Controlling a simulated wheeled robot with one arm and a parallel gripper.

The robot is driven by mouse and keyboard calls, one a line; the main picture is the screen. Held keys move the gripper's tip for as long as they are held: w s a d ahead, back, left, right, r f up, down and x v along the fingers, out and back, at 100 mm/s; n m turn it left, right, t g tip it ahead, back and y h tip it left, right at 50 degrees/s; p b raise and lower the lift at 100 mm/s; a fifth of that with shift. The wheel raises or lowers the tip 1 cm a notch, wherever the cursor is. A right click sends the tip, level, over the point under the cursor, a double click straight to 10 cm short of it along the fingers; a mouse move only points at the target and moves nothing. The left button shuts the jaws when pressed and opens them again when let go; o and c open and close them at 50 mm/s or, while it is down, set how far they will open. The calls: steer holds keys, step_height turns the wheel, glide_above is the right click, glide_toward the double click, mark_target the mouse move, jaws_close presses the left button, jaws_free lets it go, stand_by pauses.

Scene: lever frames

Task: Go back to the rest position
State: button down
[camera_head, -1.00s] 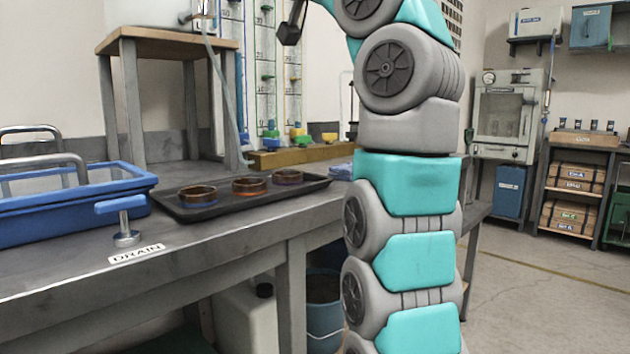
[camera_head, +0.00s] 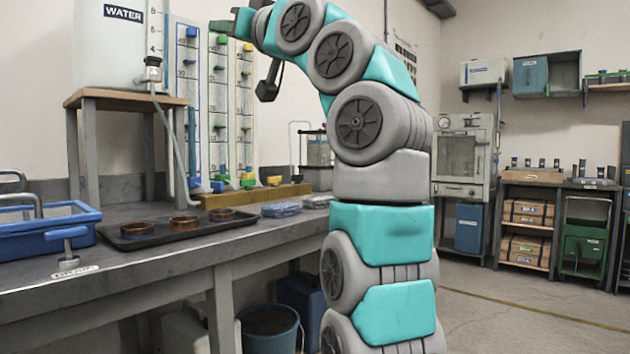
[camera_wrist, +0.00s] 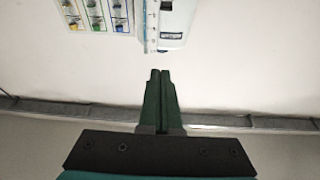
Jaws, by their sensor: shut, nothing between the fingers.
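My gripper (camera_wrist: 160,74) is shut and empty in the wrist view, its two dark green fingers pressed together. Beyond the fingers is a pale wall, with part of the white water tank (camera_wrist: 178,22) and the marked level boards (camera_wrist: 97,14) at the top. In the head view my arm stands raised and bends over to the left at the top. Its dark end (camera_head: 222,26) points left, in front of the level boards (camera_head: 216,100).
A bench (camera_head: 150,268) runs along the left with a blue tray (camera_head: 40,240), a blue-handled drain valve (camera_head: 67,236) and a black tray (camera_head: 128,245) of round dishes. The water tank (camera_head: 105,60) stands on a raised stand (camera_head: 120,98). Open floor (camera_head: 520,310) lies to the right.

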steer(key=w+d+f+m+g+h+p, duration=0.1)
steer(key=w+d+f+m+g+h, duration=0.2)
steer(key=f, duration=0.8)
steer(key=w+d+f+m+g+h+p, duration=0.1)
steer(key=w+d+f+m+h+p, duration=0.15)
steer(key=w+d+f+h, duration=0.55)
steer(key=s+d+f+m+g+h, duration=0.1)
steer(key=s+d+f+g, duration=0.1)
steer(key=s+f, duration=0.35)
steer(key=s+d+f+g, duration=0.1)
steer(key=s+d+f, duration=0.15)
steer(key=f, duration=0.65)
steer(key=s+d+f+m+g+h, duration=0.1)
steer(key=s+d+f+g, duration=0.1)
steer(key=s+f, duration=0.45)
steer(key=s+d+f+m+g+h+p, duration=0.1)
steer(key=s+d+f+g, duration=0.2)
steer(key=s+f, duration=0.9)
steer(key=s+d+f+m+g+h+p, duration=0.1)
steer(key=s+d+f+g, duration=0.3)
steer(key=s+d+f, duration=0.5)
steer(key=s+f+h+p, duration=0.1)
steer(key=s+f, duration=0.3)
steer(key=s, duration=0.6)
steer(key=shift+d, duration=0.15)
steer(key=shift+f, duration=0.1)
